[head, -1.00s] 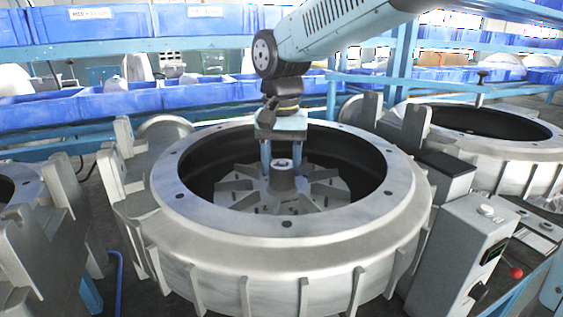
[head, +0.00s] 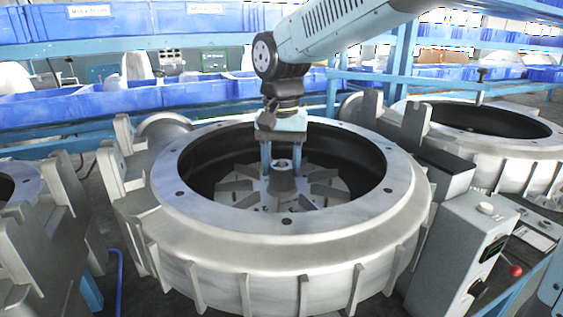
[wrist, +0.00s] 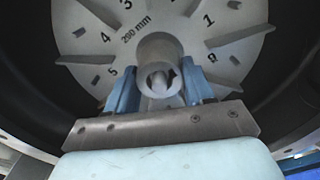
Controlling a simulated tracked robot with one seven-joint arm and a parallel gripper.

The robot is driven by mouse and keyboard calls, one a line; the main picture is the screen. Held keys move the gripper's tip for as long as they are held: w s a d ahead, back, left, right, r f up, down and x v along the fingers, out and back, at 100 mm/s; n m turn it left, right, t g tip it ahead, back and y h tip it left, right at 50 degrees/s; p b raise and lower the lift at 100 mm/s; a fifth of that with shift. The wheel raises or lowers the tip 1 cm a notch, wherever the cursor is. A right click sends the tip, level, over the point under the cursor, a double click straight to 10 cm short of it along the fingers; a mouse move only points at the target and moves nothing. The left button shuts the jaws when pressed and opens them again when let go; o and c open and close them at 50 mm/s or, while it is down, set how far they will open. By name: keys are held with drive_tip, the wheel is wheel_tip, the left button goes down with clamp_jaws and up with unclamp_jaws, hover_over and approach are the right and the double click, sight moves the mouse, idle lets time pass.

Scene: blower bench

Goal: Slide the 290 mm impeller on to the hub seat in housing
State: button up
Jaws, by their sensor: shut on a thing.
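The impeller (head: 318,190) is a pale grey bladed disc with numbered sectors and a raised centre hub (head: 282,184). It lies inside the round grey housing (head: 290,235), below the rim and surrounded by the dark bore. My gripper (head: 281,166) reaches down from above, its two blue fingers shut on opposite sides of that hub. In the wrist view, the impeller (wrist: 88,22) carries a marking that looks like "290 mm", and a round end shows inside its hub bore. The hub seat beneath is mostly hidden, so I cannot tell how far down the impeller sits.
A second housing (head: 500,150) stands at the right. A grey control box (head: 470,235) with a red-knobbed lever (head: 515,270) stands close to the housing. Blue bins (head: 110,100) line the shelves behind. Clear space separates the impeller's edge from the bore wall.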

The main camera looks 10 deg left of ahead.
drive_tip(key=o, duration=1.1)
drive_tip(key=shift+f, duration=0.1)
drive_tip(key=shift+o, duration=0.2)
wheel_tip(320, 180, up, 14)
drive_tip(key=shift+f, duration=0.15)
